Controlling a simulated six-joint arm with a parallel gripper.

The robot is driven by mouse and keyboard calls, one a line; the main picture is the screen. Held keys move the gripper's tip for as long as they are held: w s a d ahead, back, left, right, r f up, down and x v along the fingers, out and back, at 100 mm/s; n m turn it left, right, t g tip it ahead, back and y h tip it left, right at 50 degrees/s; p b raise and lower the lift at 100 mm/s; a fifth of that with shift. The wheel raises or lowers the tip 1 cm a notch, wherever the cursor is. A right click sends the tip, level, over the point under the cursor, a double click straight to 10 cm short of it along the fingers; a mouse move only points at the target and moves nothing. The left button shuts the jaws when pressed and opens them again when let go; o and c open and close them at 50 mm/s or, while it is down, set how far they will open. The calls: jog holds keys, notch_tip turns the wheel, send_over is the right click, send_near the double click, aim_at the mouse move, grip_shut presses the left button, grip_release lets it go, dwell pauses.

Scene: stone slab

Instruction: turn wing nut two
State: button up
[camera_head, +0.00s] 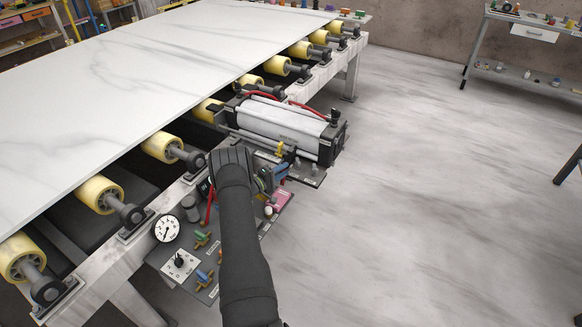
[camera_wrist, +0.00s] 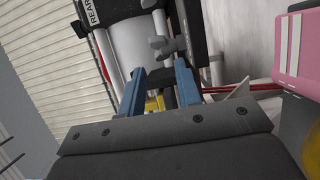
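My gripper (camera_wrist: 159,68) shows in the wrist view with two blue fingers apart and no object clearly held between them. In the head view my gripper (camera_head: 275,178) is at the near side of the cylinder unit, partly hidden by my dark arm. A grey winged metal part (camera_wrist: 165,46), which looks like a wing nut, lies just beyond the fingertips in the wrist view. Small grey upright fittings (camera_head: 313,169) stand on the plate by the cylinder in the head view. I cannot tell which one is wing nut two.
The silver cylinder (camera_head: 280,125) with black end caps and red hoses sits beside the roller frame. A panel with a gauge (camera_head: 166,229), a dial (camera_head: 180,263) and coloured valves (camera_head: 203,240) lies nearer. A pink box (camera_wrist: 300,45) is close right of my gripper. The floor right is clear.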

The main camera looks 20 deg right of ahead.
aim_at(297, 163)
jog(key=v, duration=0.6)
jog(key=x, duration=1.2)
